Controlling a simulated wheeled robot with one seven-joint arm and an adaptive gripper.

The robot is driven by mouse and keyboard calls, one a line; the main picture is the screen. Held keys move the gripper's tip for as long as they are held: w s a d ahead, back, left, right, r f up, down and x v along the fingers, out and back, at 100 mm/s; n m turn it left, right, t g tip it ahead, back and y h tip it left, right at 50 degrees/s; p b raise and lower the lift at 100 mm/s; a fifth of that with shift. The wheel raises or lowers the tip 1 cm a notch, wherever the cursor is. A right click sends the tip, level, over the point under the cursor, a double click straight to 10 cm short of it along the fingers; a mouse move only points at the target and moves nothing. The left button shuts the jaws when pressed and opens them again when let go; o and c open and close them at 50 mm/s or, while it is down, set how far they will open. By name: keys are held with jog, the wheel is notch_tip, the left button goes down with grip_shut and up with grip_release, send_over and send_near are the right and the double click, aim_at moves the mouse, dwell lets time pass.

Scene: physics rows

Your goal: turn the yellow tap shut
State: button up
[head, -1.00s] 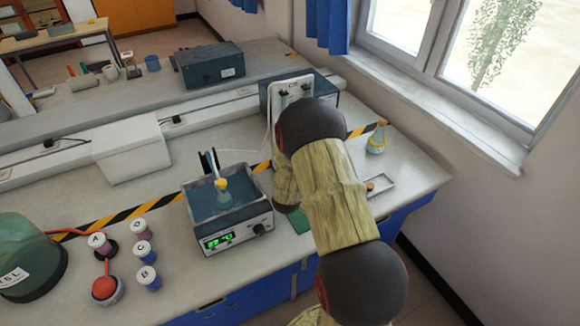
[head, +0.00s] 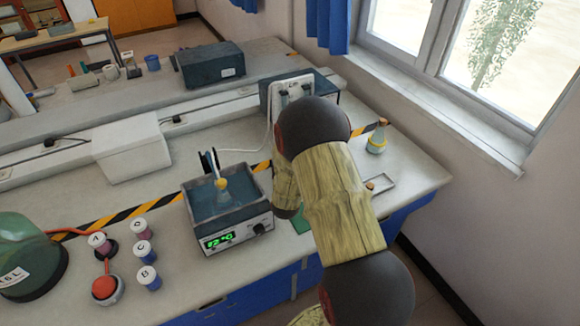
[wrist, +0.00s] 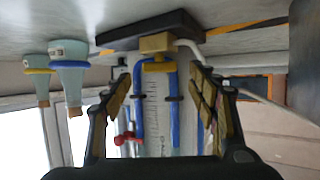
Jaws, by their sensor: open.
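In the wrist view, which looks turned over, a yellow tap handle (wrist: 159,67) sits beside a tan block (wrist: 156,44), between two blue tubes (wrist: 139,100) on a white panel with a printed scale. My gripper (wrist: 158,88) is open, with one finger on each side of the tubes and nothing held. The yellow tap lies between and a little beyond the fingertips; I see no contact. A red tap (wrist: 125,137) shows near the left finger. In the head view the white panel (head: 291,86) shows behind my arm, which hides my gripper and the yellow tap.
A water bath (head: 229,212) with a flask in it stands left of my arm. A yellow-ringed flask (head: 377,140) and a small tray (head: 382,192) are to the right. Two flasks (wrist: 68,75) also show left in the wrist view. Lettered jars (head: 142,249) stand front left.

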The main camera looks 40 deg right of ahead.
jog(key=v, duration=0.9)
